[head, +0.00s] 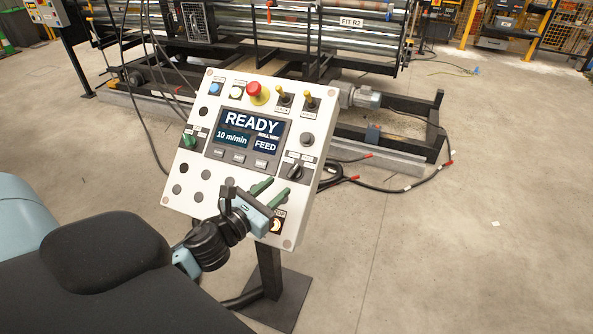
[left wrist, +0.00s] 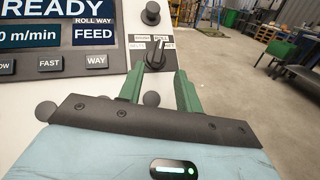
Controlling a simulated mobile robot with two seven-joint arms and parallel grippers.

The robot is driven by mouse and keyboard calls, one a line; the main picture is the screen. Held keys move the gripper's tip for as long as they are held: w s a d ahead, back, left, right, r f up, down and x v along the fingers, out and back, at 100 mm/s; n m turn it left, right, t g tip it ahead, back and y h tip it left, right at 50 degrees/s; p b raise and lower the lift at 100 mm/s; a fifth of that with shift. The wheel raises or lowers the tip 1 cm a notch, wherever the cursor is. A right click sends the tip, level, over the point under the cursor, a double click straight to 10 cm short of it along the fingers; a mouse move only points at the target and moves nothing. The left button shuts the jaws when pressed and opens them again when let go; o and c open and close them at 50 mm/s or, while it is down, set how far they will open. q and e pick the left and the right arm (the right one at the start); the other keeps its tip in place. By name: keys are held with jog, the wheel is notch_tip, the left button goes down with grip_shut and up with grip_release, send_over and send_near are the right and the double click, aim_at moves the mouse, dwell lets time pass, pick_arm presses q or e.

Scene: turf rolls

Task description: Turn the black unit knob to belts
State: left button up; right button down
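The black unit knob (head: 294,172) is on the lower right of the white control panel (head: 225,188). In the left wrist view the knob (left wrist: 156,57) has small labels above it, with BELTS at its left; its bar appears to tilt up and slightly right, toward ROLL. My left gripper (head: 278,187) is just below the knob in the head view. In the left wrist view its green fingers (left wrist: 159,74) are apart, with the knob between and just beyond their tips. Contact cannot be told. My right gripper is not in view.
The panel's screen (head: 248,136) reads READY, 10 m/min and FEED. A lit button (head: 277,225) is below my gripper. A machine stands behind; floor at right is open.

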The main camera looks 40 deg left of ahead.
aim_at(294, 169)
pick_arm(q)
jog(key=shift+m, duration=0.6)
jog(key=shift+w+r+p, duration=0.15)
jog(key=shift+w+r, duration=0.1)
jog(key=shift+w, duration=1.85)
jog(key=shift+w+r+p, duration=0.15)
jog(key=shift+w+r, duration=0.05)
jog(key=shift+w, duration=1.9)
grip_shut()
